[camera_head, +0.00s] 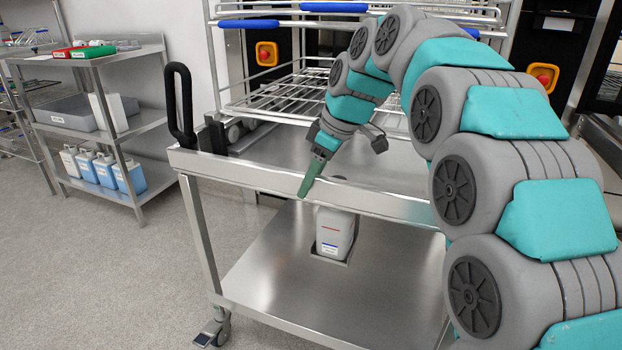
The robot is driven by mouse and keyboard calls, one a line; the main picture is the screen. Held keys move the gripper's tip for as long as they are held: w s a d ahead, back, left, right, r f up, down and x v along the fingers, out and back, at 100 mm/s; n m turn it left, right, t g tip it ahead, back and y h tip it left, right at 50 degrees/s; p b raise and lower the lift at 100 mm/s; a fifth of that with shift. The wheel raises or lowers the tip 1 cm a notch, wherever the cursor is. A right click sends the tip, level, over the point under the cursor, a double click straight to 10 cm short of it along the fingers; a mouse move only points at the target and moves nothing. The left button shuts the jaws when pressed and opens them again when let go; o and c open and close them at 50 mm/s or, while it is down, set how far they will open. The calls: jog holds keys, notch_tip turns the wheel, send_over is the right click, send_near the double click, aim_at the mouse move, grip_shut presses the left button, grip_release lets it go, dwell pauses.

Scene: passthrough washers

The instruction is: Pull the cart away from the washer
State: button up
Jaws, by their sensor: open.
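A steel cart (285,185) with a flat top and a lower shelf stands in front of the washer (305,55). A black upright loop handle (181,105) is at its left end. A caster with a pedal (212,332) shows at its front left leg. My gripper (309,188) is at the cart's near top edge, right of the handle. Its fingers are seen nearly edge-on, and I see nothing between them. Whether it touches the edge I cannot tell. My arm hides the cart's right end.
A wire rack (290,95) with blue bars stands behind the cart's top. A white canister (334,232) is on the lower shelf. At left, a steel shelf unit (95,130) holds trays and bottles. The grey floor (110,265) at front left is clear.

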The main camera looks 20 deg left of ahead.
grip_shut()
dwell(0.5)
dwell(1.0)
